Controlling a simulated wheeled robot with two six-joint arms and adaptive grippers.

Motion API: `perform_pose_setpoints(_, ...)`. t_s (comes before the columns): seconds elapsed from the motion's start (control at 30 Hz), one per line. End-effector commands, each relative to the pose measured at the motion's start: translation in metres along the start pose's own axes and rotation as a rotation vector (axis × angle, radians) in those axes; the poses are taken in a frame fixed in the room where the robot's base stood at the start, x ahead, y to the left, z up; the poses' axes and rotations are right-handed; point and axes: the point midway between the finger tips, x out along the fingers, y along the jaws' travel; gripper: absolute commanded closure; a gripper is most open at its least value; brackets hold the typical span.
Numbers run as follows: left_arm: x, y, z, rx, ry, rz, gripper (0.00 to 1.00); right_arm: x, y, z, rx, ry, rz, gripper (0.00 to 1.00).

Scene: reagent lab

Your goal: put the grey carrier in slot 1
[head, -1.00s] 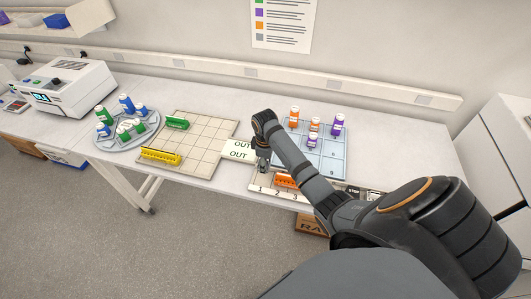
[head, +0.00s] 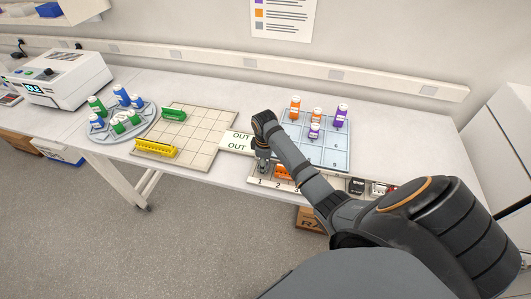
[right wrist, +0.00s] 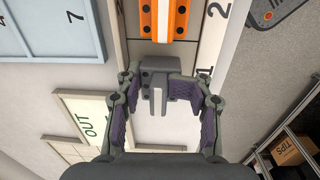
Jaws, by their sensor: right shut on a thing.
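The grey carrier (right wrist: 158,90) is between the fingers of my right gripper (right wrist: 165,95) in the right wrist view, and the gripper is shut on it. In that view the carrier lies just below the orange carrier (right wrist: 163,20), near the printed 1. Whether it rests on the strip or hangs above it cannot be told. In the head view my right gripper (head: 262,166) is above the left end of the white numbered strip (head: 268,184), at slot 1; the carrier is hardly visible there. My left gripper is not in view.
The orange carrier sits at slot 2, partly behind my right arm. A blue board (head: 341,160) with orange and purple bottles stands behind the strip. A beige grid (head: 208,150) holds green (head: 174,114) and yellow (head: 156,149) carriers.

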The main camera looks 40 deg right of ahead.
Motion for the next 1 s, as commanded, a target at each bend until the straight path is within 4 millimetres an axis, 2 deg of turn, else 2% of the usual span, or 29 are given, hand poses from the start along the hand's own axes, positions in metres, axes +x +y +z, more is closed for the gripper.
perform_pose_setpoints(0.5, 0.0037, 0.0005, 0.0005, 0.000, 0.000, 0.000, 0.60, 0.0109, -0.0007, -0.0001, 0.000, 0.000, 0.000, 0.94)
perform_pose_setpoints(0.53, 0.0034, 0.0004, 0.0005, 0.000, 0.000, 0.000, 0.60, 0.0106, -0.0006, -0.0001, 0.000, 0.000, 0.000, 0.60)
perform_pose_setpoints(0.7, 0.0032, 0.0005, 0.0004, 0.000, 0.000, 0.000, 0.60, 0.0105, -0.0007, 0.0000, 0.000, 0.000, -0.001, 0.37)
perform_pose_setpoints(0.77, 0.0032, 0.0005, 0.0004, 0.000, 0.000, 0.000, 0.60, 0.0105, -0.0007, 0.0001, 0.000, 0.000, 0.000, 0.29)
perform_pose_setpoints(1.0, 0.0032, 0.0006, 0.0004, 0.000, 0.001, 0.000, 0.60, 0.0103, -0.0004, 0.0000, 0.000, 0.000, 0.000, 0.29)
